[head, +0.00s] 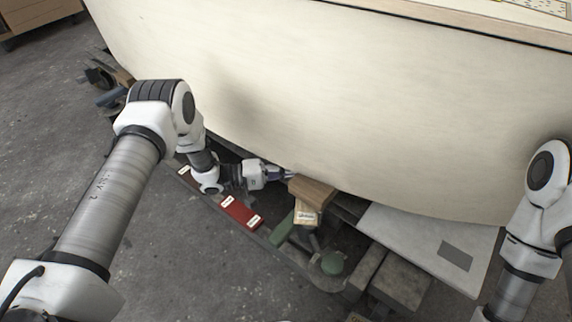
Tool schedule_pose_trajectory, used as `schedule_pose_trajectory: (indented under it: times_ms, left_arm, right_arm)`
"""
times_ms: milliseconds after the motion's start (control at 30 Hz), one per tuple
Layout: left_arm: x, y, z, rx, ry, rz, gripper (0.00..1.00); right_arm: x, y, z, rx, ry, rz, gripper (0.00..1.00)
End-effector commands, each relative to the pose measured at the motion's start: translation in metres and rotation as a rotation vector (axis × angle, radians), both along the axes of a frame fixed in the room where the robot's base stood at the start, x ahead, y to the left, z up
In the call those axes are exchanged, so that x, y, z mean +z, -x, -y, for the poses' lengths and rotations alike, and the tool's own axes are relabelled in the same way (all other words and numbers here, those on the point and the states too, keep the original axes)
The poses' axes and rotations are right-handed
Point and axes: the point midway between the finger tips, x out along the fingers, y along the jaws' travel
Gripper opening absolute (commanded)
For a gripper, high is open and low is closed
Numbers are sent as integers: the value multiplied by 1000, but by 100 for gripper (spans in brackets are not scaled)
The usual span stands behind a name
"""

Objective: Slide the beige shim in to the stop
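The beige shim (307,214) carries a pale label and sticks out toward me from under the near edge of a brown wooden block (313,191) below the hull. How deep it sits is hidden by the block. My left gripper (289,175) points right, beside the block's left end and behind the shim's visible end. Its fingertips are small and partly lost against the hull's lower edge, so I cannot tell whether they are open or touch the block. My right arm shows at the right edge, but its gripper is out of view.
The pale hull (340,90) hangs over the work spot. A red labelled shim (240,212), a dark brown one (188,175) and a green piece (283,228) lie along a low rail. A white panel (415,240) is at right. Open concrete floor (190,265) lies in front.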

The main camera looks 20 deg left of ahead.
Motion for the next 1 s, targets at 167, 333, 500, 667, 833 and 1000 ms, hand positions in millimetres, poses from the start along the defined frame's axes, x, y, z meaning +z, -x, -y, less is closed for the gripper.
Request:
schedule_pose_trajectory:
  times_ms: [167,333,500,667,833,1000]
  left_arm:
    - [0,0,0,0,0,0,0]
    - [5,11,9,-2,1,-3,0]
    - [0,14,11,0,0,1,0]
    - [0,14,11,0,0,1,0]
    - [0,19,-2,3,0,-1,0]
    - [-1,36,-38,6,1,0,0]
  right_arm:
    - [0,0,0,0,0,0,0]
    - [18,1,0,3,0,-2,0]
    - [16,1,0,4,0,-2,0]
    - [16,1,0,4,0,-3,0]
    - [16,1,0,3,0,-3,0]
    - [16,1,0,3,0,-2,0]
